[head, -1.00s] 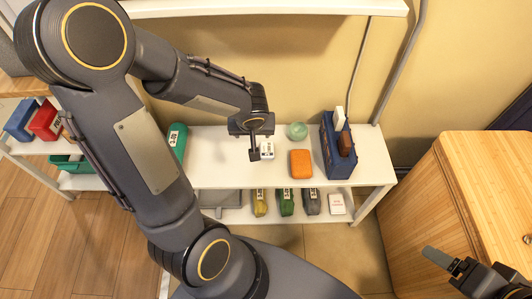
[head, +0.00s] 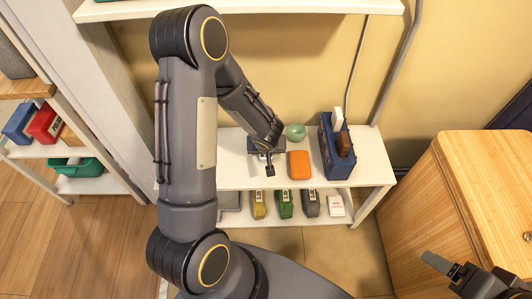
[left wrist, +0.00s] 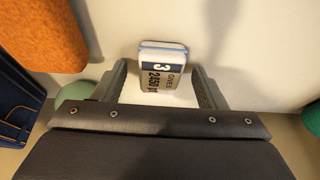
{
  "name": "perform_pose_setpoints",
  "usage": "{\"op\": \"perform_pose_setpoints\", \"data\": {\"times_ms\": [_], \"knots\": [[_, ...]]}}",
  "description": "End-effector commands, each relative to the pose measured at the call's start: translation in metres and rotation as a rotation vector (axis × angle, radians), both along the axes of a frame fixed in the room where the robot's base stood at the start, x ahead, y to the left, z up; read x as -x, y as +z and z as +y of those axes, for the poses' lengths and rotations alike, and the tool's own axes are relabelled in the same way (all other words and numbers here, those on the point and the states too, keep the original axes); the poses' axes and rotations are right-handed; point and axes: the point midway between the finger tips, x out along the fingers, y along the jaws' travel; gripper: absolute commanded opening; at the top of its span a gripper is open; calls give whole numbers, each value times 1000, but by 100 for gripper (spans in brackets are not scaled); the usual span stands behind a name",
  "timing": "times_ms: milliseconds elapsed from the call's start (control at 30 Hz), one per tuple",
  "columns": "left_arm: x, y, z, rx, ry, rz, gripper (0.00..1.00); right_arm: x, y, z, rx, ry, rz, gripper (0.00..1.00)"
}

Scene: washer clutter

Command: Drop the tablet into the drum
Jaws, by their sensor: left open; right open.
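The tablet (left wrist: 162,68), a small white block with a blue layer and a dark printed label, shows in the left wrist view on the white shelf top. It lies between the two fingers of my left gripper (left wrist: 160,82), with gaps on both sides. My left gripper (head: 267,164) is open, low over the shelf in the head view, where it hides the tablet. My right gripper (head: 440,266) is at the lower right, beside the wooden cabinet, open and holding nothing. No drum shows in either view.
On the shelf unit (head: 372,172) stand an orange block (head: 299,165), a green bowl (head: 296,132) and a blue caddy (head: 333,148) with upright items. Several packs fill its lower level. A wooden cabinet (head: 490,180) stands right; another shelf with a green bin (head: 78,168) stands left.

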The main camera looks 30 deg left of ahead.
Motion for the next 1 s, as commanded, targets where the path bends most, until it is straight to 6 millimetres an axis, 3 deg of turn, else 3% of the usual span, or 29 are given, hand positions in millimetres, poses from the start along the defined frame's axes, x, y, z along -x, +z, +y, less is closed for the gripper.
{"op": "perform_pose_setpoints", "data": {"times_ms": [233, 600, 867, 1000], "knots": [[-1, -1, 0, 0, 0, 0, 63, 0, 0, 0, 0, 0, 0, 77], [0, -1, 0, -1, 0, -1, 14, 0, 0, 0, 0, 0, 0, 77], [-1, 2, 0, -1, 0, -1, 14, 0, 1, 0, 0, 0, 0, 77], [-1, 13, 0, -1, 0, -3, 14, 0, 7, 0, 0, 0, 0, 77]]}}
